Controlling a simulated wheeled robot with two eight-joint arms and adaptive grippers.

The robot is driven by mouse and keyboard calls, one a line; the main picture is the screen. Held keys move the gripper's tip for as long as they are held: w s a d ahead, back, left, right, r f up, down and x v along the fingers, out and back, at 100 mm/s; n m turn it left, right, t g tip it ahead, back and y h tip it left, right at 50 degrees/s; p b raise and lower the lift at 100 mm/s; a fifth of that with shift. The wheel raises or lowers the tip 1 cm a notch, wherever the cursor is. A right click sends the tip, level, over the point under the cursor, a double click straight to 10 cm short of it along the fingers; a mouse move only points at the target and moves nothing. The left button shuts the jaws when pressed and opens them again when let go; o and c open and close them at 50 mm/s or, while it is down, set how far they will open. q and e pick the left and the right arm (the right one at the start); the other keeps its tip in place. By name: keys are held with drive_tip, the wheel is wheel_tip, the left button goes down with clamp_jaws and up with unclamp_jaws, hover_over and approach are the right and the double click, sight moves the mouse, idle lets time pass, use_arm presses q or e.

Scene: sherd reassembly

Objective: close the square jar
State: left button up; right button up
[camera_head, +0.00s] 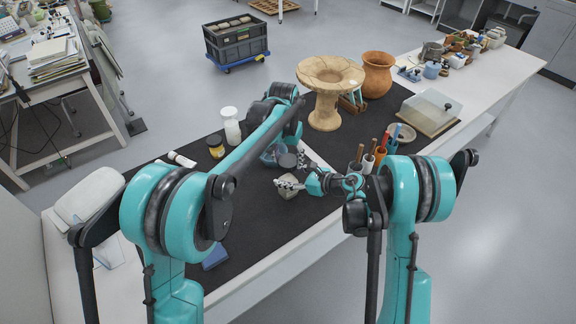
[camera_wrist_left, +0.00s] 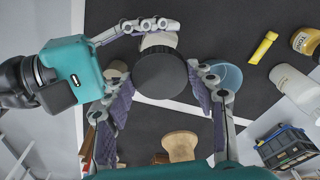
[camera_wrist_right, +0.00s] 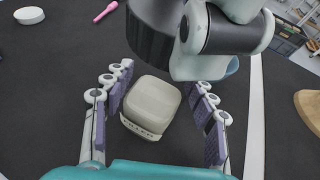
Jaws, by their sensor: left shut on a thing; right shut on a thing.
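The square jar (camera_wrist_right: 150,105) is cream with rounded corners and dark lettering on one side. In the right wrist view it sits between the pads of my right gripper (camera_wrist_right: 155,92), which is shut on it. It also shows in the head view (camera_head: 288,188). A dark round lid (camera_wrist_left: 161,78) is between the fingers of my left gripper (camera_wrist_left: 160,70), which is shut on it. In the left wrist view the lid partly covers a pale shape beside the right gripper's fingers. In the head view my left arm hides most of the left gripper.
A bluish bowl (camera_wrist_left: 224,76) is close beside the left gripper. A white bottle (camera_head: 231,126) and a yellow-labelled jar (camera_head: 215,147) stand at the left. The front-left dark mat is fairly clear.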

use_arm(q)
drive_tip(key=shift+f, duration=1)
drive_tip(key=shift+f, duration=0.1)
drive_tip(key=shift+f, duration=0.75)
drive_tip(key=shift+f, duration=0.6)
drive_tip(key=m, duration=0.6)
drive_tip(key=shift+a+m+g+h, duration=0.15)
drive_tip(key=shift+m+g+h, duration=0.15)
drive_tip(key=shift+a, duration=0.1)
